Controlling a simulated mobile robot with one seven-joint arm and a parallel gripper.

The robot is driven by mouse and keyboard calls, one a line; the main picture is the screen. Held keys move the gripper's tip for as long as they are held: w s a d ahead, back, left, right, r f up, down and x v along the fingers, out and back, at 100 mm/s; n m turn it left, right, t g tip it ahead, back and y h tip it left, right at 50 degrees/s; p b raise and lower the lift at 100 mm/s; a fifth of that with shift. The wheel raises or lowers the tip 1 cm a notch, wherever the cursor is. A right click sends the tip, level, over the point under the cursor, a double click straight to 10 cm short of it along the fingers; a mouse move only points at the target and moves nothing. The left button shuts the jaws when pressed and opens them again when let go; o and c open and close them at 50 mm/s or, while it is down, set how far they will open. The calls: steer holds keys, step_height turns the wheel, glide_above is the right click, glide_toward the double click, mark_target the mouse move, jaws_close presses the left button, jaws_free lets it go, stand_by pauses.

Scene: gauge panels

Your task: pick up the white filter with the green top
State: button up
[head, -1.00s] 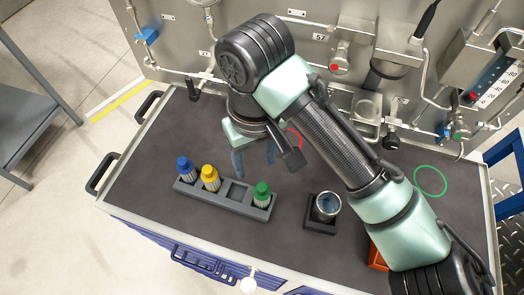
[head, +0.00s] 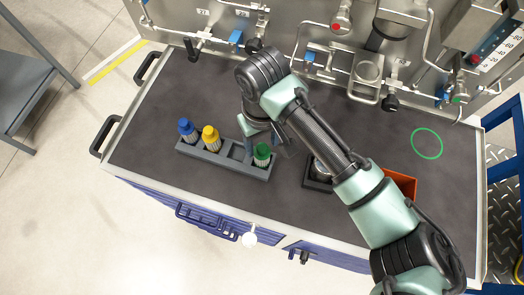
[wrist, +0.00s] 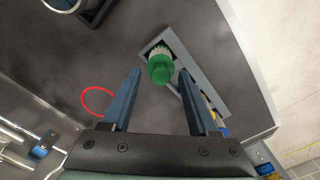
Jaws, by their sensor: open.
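The white filter with the green top (head: 262,155) stands upright in the right end of the grey rack (head: 222,165). In the wrist view, its green top (wrist: 160,68) shows near the fingertips, with the ribbed white body just beyond. My gripper (head: 265,142) is above and slightly behind this filter in the head view. In the wrist view, my gripper (wrist: 160,76) has its two blue fingers apart, one on each side of the green top's line, with nothing held. How far the fingertips are above the cap is hard to tell.
Blue-topped (head: 188,130) and yellow-topped (head: 211,138) filters share the rack, left of an empty slot. A dark holder (head: 316,184) and an orange bin (head: 403,183) lie right, partly behind my arm. A red ring (wrist: 97,100) and a green ring (head: 427,143) mark the bench. Gauge panel pipes line the back.

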steer(key=shift+f, duration=0.8)
jaws_close()
stand_by(0.8)
